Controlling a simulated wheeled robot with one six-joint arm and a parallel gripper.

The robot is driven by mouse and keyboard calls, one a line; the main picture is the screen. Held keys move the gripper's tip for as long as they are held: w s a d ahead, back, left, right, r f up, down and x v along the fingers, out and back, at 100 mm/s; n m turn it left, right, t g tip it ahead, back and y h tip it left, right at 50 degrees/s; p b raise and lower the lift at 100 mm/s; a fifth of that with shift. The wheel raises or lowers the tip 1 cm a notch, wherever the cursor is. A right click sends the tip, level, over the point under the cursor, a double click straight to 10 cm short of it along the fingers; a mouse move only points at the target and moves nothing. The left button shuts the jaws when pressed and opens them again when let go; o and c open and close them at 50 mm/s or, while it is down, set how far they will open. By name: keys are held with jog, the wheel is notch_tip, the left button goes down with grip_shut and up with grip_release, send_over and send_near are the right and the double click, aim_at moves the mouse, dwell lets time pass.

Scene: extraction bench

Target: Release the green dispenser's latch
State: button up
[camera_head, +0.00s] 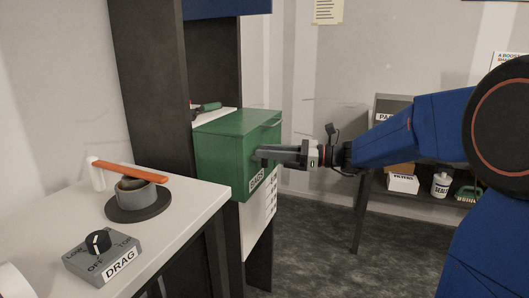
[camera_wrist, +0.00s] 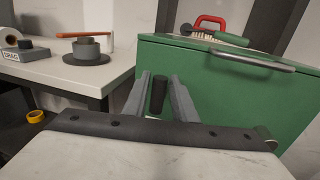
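The green dispenser (camera_head: 225,150) is a box with a label on its front, mounted beside a dark upright. It fills the right of the wrist view (camera_wrist: 210,85), with a metal bar handle (camera_wrist: 238,60) near its top edge. A short dark upright cylinder (camera_wrist: 158,95), possibly the latch, shows at the dispenser's left in the wrist view. My gripper (camera_head: 258,154) is at the dispenser's front in the head view. In the wrist view its two fingers (camera_wrist: 160,82) are apart, one on each side of the dark cylinder. I cannot tell whether they touch it.
A white bench (camera_head: 180,200) at left holds a grey DRAG dial box (camera_head: 103,257), a grey cup (camera_head: 136,190) on a dark disc and an orange-handled tool (camera_head: 130,171). A red-and-green brush (camera_wrist: 212,30) lies above the dispenser. Shelves with boxes (camera_head: 403,183) stand behind my arm.

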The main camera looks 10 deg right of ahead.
jog(key=shift+w+a, duration=0.15)
jog(key=shift+a, duration=0.35)
grip_shut()
